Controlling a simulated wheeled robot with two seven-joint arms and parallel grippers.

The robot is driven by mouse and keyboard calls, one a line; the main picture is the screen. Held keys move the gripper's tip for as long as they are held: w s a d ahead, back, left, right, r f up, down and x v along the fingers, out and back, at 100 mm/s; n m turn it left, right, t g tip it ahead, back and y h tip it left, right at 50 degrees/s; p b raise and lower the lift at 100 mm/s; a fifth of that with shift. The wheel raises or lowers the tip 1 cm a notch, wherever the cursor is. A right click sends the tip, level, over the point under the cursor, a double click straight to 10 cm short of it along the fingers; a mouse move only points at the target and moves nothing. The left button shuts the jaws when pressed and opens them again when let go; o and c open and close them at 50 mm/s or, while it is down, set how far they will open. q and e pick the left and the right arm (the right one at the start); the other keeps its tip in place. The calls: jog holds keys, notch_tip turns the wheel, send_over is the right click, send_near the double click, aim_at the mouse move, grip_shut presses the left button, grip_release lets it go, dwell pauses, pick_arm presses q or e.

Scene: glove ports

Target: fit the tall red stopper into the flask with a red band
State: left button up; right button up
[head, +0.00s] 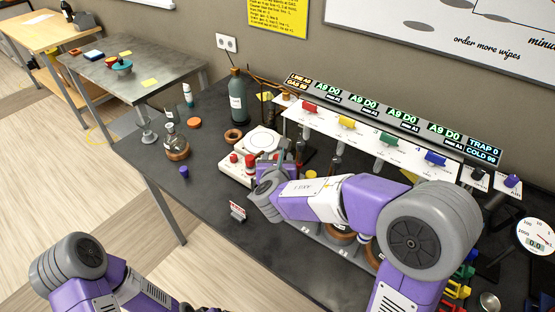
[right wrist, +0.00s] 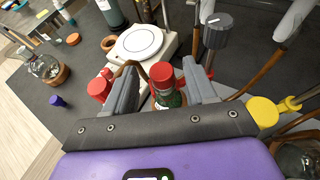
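My right gripper (right wrist: 163,78) has its two grey fingers apart on either side of a red stopper (right wrist: 162,75). Gaps show between the stopper and both fingers. Below its red top are another red part and something green; I cannot tell whether that is one piece. Two other red stoppers (right wrist: 98,88) stand just left of the left finger. In the head view red stoppers (head: 249,160) stand at the white stand (head: 236,178), beside my right gripper (head: 280,165). A clear flask (head: 172,140) sits in a cork ring at left; no red band shows on it.
A white hotplate (head: 262,141) lies behind the stoppers, with a dark bottle (head: 238,100) beyond. A white valve panel (head: 365,140) with coloured handles runs along the back right. My right arm hides vessels in cork rings below it. The table's front left is mostly clear.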

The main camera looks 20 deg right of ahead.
jog(key=shift+r+p, duration=0.45)
jog(key=shift+p, duration=0.1)
jog(key=p+v, duration=0.2)
jog(key=v, duration=1)
jog(key=shift+r, duration=0.2)
